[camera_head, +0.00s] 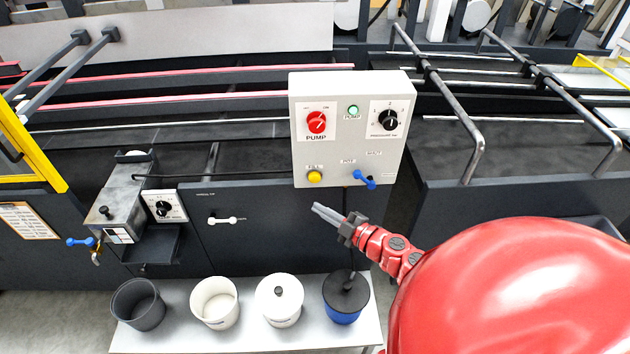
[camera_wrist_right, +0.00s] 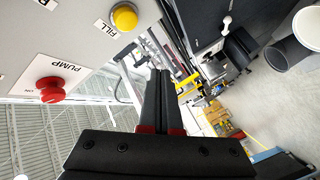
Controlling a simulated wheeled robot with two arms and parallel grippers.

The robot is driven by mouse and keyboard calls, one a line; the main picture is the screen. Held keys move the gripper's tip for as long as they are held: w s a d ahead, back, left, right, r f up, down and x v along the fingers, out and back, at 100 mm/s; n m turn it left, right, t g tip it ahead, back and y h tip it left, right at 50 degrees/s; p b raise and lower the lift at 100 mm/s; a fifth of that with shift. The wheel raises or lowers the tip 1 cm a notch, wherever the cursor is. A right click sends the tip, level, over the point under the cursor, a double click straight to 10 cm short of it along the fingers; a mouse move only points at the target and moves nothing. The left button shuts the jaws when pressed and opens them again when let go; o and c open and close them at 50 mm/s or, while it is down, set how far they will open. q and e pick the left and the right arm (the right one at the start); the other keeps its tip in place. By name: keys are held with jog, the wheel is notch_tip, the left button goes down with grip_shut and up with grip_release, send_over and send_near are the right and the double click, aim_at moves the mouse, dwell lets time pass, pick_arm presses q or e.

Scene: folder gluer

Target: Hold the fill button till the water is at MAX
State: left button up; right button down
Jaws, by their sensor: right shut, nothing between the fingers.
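The yellow fill button (camera_head: 314,177) is at the lower left of the light grey control box (camera_head: 350,155), under a small label. In the right wrist view the button (camera_wrist_right: 124,17) and its FILL label are at the top. My right gripper (camera_head: 318,209) is shut and empty, its fingers pointing left, just below the box. Its tips appear apart from the button. In the right wrist view the closed fingers (camera_wrist_right: 160,78) extend past the button's side. My left gripper is not in view. No water level or MAX mark can be made out.
The box also carries a red pump knob (camera_head: 317,122), a green lamp (camera_head: 353,111), a black dial (camera_head: 388,120) and a blue lever (camera_head: 365,180). Below, a bench (camera_head: 252,340) holds several buckets, including a blue one (camera_head: 343,316). A metal tank (camera_head: 122,200) is at left.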

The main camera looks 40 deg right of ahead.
aim_at(310, 181)
jog(key=w+d+b, duration=0.1)
jog(key=w+d, duration=0.2)
jog(key=w, duration=0.3)
jog(key=shift+d+b, duration=0.35)
jog(key=shift+d, duration=0.05)
jog(key=shift+w, duration=0.2)
dwell(1.6)
jog(key=shift+w+d, duration=0.2)
jog(key=shift+w, duration=0.05)
jog(key=shift+w+d, duration=0.25)
jog(key=shift+w, duration=0.15)
dwell(0.7)
jog(key=shift+s, duration=0.1)
dwell(2.2)
jog(key=shift+s+a+p, duration=0.35)
jog(key=shift+s+a, duration=0.15)
jog(key=shift+s, duration=0.15)
